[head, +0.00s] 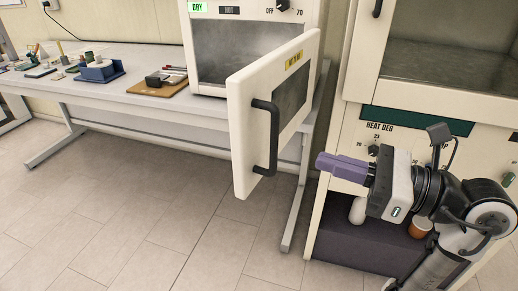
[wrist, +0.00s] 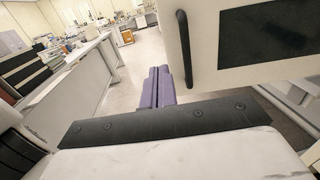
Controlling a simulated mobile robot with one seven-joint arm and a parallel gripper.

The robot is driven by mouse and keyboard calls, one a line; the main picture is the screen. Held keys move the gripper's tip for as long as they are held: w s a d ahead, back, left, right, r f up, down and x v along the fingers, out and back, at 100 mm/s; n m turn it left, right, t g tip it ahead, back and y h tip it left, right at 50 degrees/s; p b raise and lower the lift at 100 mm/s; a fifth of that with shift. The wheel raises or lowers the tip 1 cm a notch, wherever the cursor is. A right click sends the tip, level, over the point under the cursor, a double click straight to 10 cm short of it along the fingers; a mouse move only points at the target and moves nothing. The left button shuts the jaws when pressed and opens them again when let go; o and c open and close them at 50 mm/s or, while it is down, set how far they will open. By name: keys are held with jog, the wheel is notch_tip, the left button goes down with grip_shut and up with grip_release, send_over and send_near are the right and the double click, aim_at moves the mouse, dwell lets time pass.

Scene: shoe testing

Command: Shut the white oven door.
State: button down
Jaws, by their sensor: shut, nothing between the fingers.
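The white oven (head: 205,52) sits on the bench, with a dark interior showing. Its white door (head: 243,150) stands swung open toward me, out past the bench's front edge. A black handle (head: 272,135) and a dark window are on the door. In the wrist view the door (wrist: 175,50) fills the upper right, with its black handle (wrist: 187,50) near the fingers. My gripper (head: 320,163) is shut and empty, with purple fingers pointing left toward the door. It is to the right of the handle, apart from it in the head view.
A larger cream cabinet (head: 355,200) with dials stands at the right, behind my arm. The bench (head: 130,85) holds a blue holder (head: 100,70), a brown board (head: 158,88) and small items. The tiled floor (head: 110,215) at the front left is clear.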

jog(key=d, duration=0.1)
jog(key=p, duration=0.4)
send_near(243, 139)
jog(key=shift+t, duration=0.3)
jog(key=x, duration=0.5)
jog(key=shift+a+r, duration=0.1)
jog(key=shift+a, duration=0.2)
jog(key=shift+w+a, duration=0.3)
jog(key=shift+a, duration=0.3)
jog(key=shift+a, duration=0.1)
